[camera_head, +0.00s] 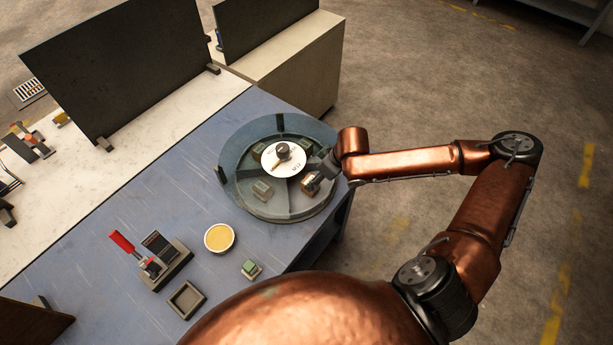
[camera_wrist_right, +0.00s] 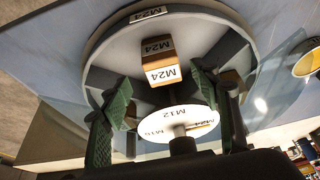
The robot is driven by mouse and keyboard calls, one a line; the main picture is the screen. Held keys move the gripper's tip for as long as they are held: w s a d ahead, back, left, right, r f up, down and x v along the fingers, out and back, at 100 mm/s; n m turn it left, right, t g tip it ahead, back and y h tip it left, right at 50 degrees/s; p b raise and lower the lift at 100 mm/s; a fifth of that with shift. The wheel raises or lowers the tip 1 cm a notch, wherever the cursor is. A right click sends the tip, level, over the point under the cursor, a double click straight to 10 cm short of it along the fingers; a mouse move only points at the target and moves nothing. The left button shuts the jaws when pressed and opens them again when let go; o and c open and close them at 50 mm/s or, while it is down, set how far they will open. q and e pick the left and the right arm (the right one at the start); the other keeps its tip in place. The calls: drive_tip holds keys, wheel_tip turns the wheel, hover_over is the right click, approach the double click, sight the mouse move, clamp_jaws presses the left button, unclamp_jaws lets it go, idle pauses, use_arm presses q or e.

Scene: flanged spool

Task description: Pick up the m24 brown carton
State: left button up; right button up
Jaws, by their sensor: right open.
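The m24 brown carton (camera_wrist_right: 159,65) sits in a compartment of the round spool-like carousel, under a rim label reading M24. In the head view the brown carton (camera_head: 307,186) shows beside my gripper, partly hidden. My right gripper (camera_wrist_right: 162,88) is open, its green-padded fingers apart, with the carton between and beyond them in the picture. I cannot tell whether they touch it. In the head view my right gripper (camera_head: 318,172) is at the carousel's right side. The carousel (camera_head: 262,210) has clear walls and a white labelled hub disc (camera_head: 284,158). My left gripper is not in view.
Another carton (camera_head: 262,190) sits in a neighbouring compartment, behind grey dividers. On the blue table are a yellow-filled round dish (camera_head: 219,238), a red-handled device (camera_head: 150,256), a square tray (camera_head: 187,300) and a small green-topped block (camera_head: 250,269). Dark panels (camera_head: 115,65) stand behind.

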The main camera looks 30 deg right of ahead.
sight(306, 180)
drive_tip(key=x, duration=0.3)
drive_tip(key=shift+f+b, duration=0.3)
drive_tip(key=shift+f, duration=0.05)
drive_tip(key=x, duration=0.2)
drive_tip(key=shift+w+a+f, duration=0.2)
drive_tip(key=shift+f, duration=0.1)
drive_tip(key=shift+w+f, duration=0.2)
drive_tip(key=shift+f, duration=0.35)
drive_tip(key=shift+r, duration=0.1)
drive_tip(key=c, duration=1.5)
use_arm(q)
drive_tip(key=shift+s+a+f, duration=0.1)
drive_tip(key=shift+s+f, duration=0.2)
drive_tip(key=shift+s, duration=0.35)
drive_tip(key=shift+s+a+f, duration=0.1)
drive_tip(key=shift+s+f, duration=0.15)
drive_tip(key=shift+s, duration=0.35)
use_arm(e)
drive_tip(key=shift+r, duration=0.1)
